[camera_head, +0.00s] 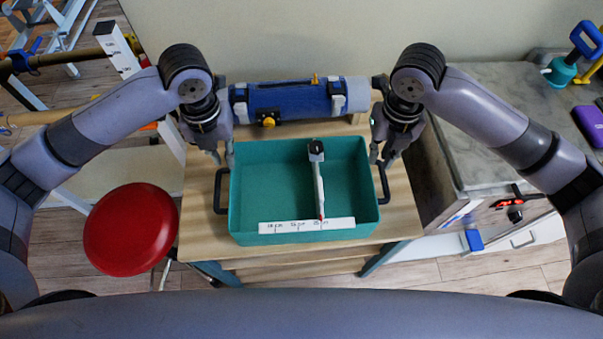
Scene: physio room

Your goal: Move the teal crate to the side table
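The teal crate (270,187) stands on a light wooden table (202,232) in front of me. It has a black handle on its left side (220,192) and another on its right side (384,184). A thin device with a black head (317,150) lies inside it, and a white label strip is on its near side. My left gripper (223,160) is above the left handle, fingers apart and pointing down. My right gripper (380,160) is above the right handle, fingers apart. Neither visibly grasps a handle. I cannot tell which surface is the side table.
A blue roll-shaped device (290,98) lies behind the crate. A red round stool (130,229) stands to the left. A grey stone-topped cabinet (470,100) stands to the right, with a kettlebell (560,72) and a purple block (590,125) at its far right; its middle top is largely bare.

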